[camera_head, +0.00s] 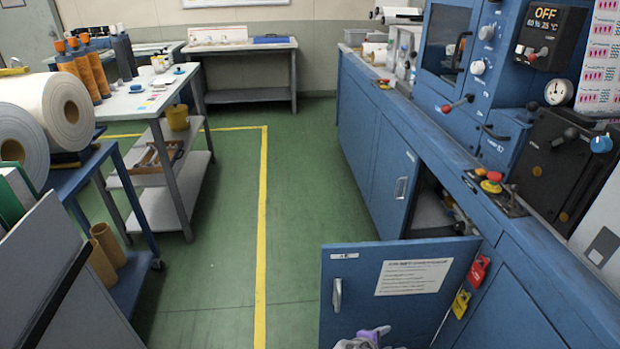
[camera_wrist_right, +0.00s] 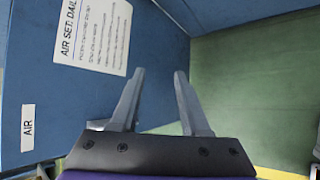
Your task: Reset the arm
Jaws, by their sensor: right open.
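My right gripper (camera_head: 372,338) shows only in part at the bottom edge of the head view, in front of the lower part of an open blue cabinet door (camera_head: 395,300). In the right wrist view, my right gripper (camera_wrist_right: 159,78) has its two grey fingers apart with nothing between them. The door (camera_wrist_right: 75,105) fills the left of that view, with an "AIR" label and a printed "AIR SET" sheet (camera_wrist_right: 93,35). I cannot tell whether the gripper touches the door. My left gripper is in neither view.
A red lock (camera_head: 478,271) and a yellow tag (camera_head: 460,304) hang beside the door. The blue machine (camera_head: 480,90) stands at right, and a cart with white rolls (camera_head: 65,110) at left. Green floor (camera_head: 305,200) is clear between.

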